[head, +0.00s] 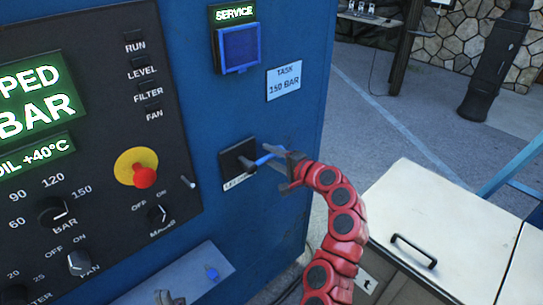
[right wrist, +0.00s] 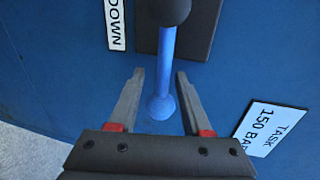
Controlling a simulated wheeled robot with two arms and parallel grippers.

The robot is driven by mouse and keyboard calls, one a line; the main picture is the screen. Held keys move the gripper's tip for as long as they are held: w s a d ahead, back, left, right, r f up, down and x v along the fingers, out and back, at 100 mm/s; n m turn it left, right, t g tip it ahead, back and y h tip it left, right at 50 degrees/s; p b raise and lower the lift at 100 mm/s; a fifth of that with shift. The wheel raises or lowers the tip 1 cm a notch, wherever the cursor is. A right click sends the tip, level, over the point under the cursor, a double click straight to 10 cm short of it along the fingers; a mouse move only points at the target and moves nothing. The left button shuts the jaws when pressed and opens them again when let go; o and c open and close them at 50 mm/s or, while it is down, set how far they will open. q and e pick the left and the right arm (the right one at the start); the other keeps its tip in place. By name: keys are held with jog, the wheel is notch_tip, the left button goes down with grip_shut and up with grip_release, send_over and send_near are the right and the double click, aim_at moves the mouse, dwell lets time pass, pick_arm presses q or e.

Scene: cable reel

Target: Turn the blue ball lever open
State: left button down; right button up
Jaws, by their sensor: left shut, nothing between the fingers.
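The blue ball lever (head: 264,159) sticks out from a black plate (head: 235,157) on the blue cabinet's side. In the right wrist view its blue rod (right wrist: 167,60) runs from a dark hub to a blue ball end (right wrist: 161,107). My right gripper (head: 272,158) is open at the lever. In the right wrist view its fingers (right wrist: 160,75) stand either side of the rod and ball, with a visible gap on both sides. My left gripper (head: 166,297) shows only as a small part at the bottom edge, shut and empty.
The control panel with a red button (head: 145,176) and knobs is at left. A ledge (head: 170,280) with a small blue item juts out below. A TASK 150 BAR label (head: 284,81) is above the lever. A pale cabinet (head: 440,225) stands at right.

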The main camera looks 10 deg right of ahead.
jog(key=shift+s+r, duration=0.1)
jog(key=p+v, duration=0.2)
jog(key=v, duration=1.5)
jog(key=shift+d, duration=0.2)
